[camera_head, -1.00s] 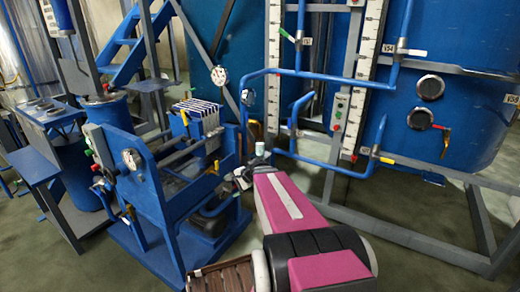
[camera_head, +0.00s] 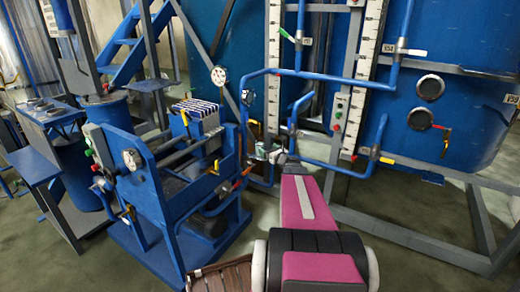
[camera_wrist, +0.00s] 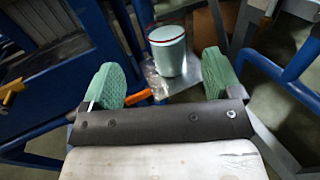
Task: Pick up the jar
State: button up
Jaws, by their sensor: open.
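The jar (camera_wrist: 168,58) is a pale grey-green cylinder with a whitish top and a dark red band near its rim. In the wrist view it stands on a small grey metal plate (camera_wrist: 207,75), beyond and between my fingers. My gripper (camera_wrist: 162,78) is open, with a green pad on each side and a visible gap to the jar. In the head view my gripper (camera_head: 277,156) is small, close to the jar (camera_head: 261,149) beside the blue pipes. Whether the pads touch it cannot be told there.
Blue pipes (camera_head: 262,72) rise close around the gripper. A blue machine frame (camera_head: 165,200) stands to the left, and a big blue tank (camera_head: 455,130) with a grey frame to the right. An orange handle (camera_wrist: 138,97) lies near the left finger. Open floor shows at front right.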

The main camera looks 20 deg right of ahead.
aim_at(263, 144)
jog(key=x, duration=0.9)
jog(key=shift+w+d, duration=0.15)
jog(key=shift+d, duration=0.15)
jog(key=shift+r, duration=0.1)
jog(key=c, duration=1.1)
jog(key=shift+c, duration=0.2)
jog(key=shift+r, duration=0.15)
